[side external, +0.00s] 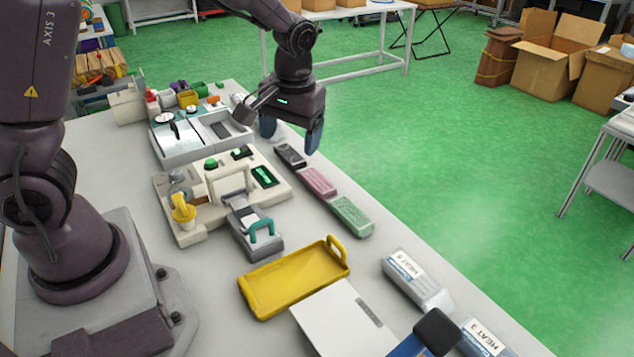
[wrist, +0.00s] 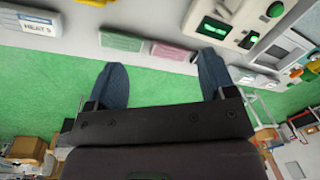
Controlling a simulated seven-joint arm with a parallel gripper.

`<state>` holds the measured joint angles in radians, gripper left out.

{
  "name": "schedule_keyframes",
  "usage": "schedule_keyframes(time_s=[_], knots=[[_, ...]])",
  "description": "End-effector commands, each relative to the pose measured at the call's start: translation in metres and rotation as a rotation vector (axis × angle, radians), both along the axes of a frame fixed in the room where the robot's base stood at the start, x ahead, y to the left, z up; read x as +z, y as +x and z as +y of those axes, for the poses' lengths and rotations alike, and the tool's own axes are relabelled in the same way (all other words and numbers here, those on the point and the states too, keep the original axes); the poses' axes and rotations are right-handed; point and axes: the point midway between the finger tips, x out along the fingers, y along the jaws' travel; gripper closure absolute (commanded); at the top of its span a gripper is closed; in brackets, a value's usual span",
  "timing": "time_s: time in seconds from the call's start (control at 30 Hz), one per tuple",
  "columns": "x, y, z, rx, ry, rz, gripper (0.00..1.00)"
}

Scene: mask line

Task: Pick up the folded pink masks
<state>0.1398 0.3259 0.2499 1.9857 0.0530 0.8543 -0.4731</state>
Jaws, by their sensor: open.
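The folded pink masks (side external: 318,182) form a flat pink bundle on the grey table near its right edge, between a black bundle (side external: 290,155) and a green bundle (side external: 351,215). My gripper (side external: 291,134) is open and empty in the air, close to the black bundle and behind the pink one in the side view. In the wrist view, the pink bundle (wrist: 173,52) shows beyond the gap between my fingers (wrist: 162,70), with the green bundle (wrist: 122,42) to its left.
A cream sealing machine (side external: 222,190) stands left of the bundles, with a grey tray (side external: 200,135) behind it. A yellow tray (side external: 293,277), a white box (side external: 345,322) and packs labelled HEAT (side external: 416,280) lie nearer the camera. Green floor is open beyond the table edge.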

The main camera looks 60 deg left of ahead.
Motion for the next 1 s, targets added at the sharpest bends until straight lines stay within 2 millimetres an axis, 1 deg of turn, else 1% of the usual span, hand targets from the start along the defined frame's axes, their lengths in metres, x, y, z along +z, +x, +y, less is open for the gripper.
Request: schedule_keyframes(time_s=[0.03, 0.1, 0.2, 0.3, 0.4, 0.47, 0.5, 0.57, 0.63, 0.77, 0.87, 1.0], knots=[[-0.019, 0.013, 0.007, 0.073, 0.035, 0.020, 0.23], [-0.039, 0.030, 0.018, 0.185, 0.085, 0.023, 0.23], [-0.066, 0.051, 0.033, 0.343, 0.161, 0.007, 0.23], [-0.089, 0.072, 0.047, 0.512, 0.234, -0.044, 0.23], [-0.096, 0.092, 0.058, 0.673, 0.278, -0.125, 0.23], [-0.092, 0.103, 0.062, 0.759, 0.282, -0.181, 0.23], [-0.087, 0.110, 0.063, 0.810, 0.277, -0.217, 0.23], [-0.084, 0.115, 0.063, 0.877, 0.270, -0.252, 0.23], [-0.084, 0.115, 0.063, 0.939, 0.267, -0.271, 0.23], [-0.089, 0.115, 0.065, 0.999, 0.265, -0.285, 0.23], [-0.104, 0.114, 0.071, 1.005, 0.267, -0.284, 0.23], [-0.130, 0.114, 0.082, 1.003, 0.267, -0.282, 0.23]])
